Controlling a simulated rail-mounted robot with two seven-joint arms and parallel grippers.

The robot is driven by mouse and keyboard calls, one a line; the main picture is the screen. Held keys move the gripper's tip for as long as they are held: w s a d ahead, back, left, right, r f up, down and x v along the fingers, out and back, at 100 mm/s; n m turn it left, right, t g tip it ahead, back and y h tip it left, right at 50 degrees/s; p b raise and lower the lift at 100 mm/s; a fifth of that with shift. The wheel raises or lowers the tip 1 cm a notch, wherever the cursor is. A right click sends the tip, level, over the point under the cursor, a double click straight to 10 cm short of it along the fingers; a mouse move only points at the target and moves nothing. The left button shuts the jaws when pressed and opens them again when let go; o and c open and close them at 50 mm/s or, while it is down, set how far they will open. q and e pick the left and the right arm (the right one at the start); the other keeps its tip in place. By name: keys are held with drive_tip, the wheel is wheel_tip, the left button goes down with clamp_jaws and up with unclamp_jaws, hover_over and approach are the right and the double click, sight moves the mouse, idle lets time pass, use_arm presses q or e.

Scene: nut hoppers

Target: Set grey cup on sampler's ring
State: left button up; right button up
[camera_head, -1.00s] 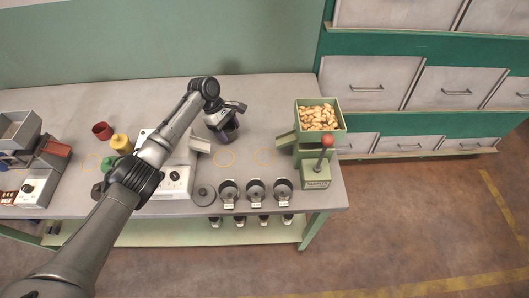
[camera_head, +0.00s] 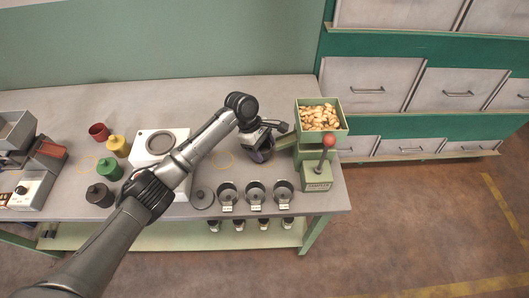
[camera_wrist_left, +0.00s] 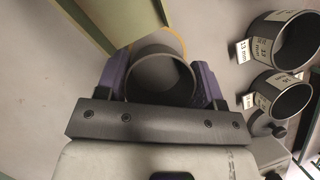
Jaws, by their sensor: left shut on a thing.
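My left gripper (camera_head: 261,146) is shut on the grey cup (camera_head: 262,155), beside the sampler. In the left wrist view the purple fingers (camera_wrist_left: 161,84) sit on either side of the round, open cup (camera_wrist_left: 162,65). The sampler is a green machine (camera_head: 317,177) with a red-knobbed lever and a hopper of nuts (camera_head: 320,117); its chute (camera_head: 286,141) points towards the cup. An orange ring (camera_wrist_left: 178,38) shows in part just beyond the cup in the wrist view. I cannot tell whether the cup touches the bench. My right gripper is not in view.
Another ring (camera_head: 223,161) lies bare left of the cup. Labelled round containers (camera_head: 227,194) line the front edge, beside a dark disc (camera_head: 202,197). A white device (camera_head: 172,140) and red (camera_head: 98,131), yellow, green and black vessels stand further left.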

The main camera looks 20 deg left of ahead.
use_arm(q)
drive_tip(key=shift+b+x, duration=0.45)
drive_tip(key=shift+x, duration=0.5)
drive_tip(key=shift+r, duration=0.1)
drive_tip(key=shift+p, duration=0.35)
drive_tip(key=o, duration=0.9)
